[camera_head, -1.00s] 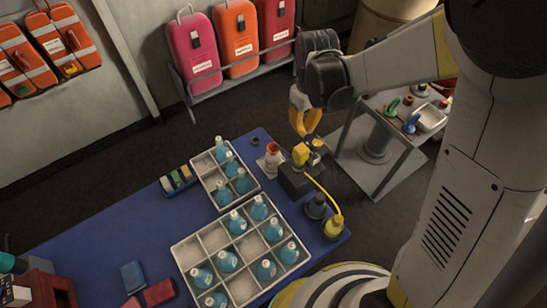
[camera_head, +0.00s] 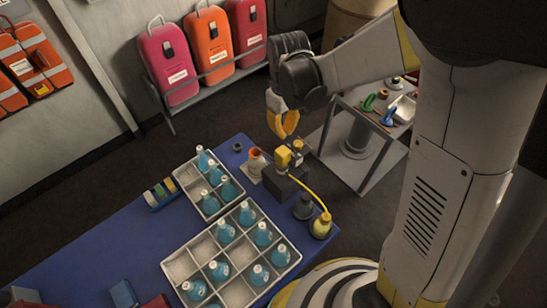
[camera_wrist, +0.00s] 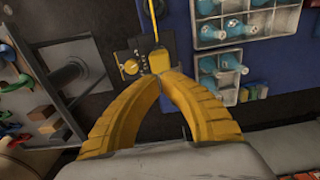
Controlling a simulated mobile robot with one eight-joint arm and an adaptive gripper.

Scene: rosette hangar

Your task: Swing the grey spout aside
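My gripper (camera_head: 284,132) hangs above the far right corner of the blue table, over a dark block (camera_head: 280,182) with a yellow head (camera_head: 283,156). In the wrist view its two yellow fingers (camera_wrist: 160,75) meet at the tips, with nothing seen between them. The yellow head (camera_wrist: 157,60) shows just beyond the fingertips, and the dark block (camera_wrist: 128,50) with a round yellow knob lies beside it. A small greyish part (camera_head: 297,146) sits beside the head in the head view; I cannot tell if it is the spout. The fingers partly hide this area in the wrist view.
Grey crates (camera_head: 178,266) hold several blue bottles. A grey side table (camera_head: 342,128) stands behind right.

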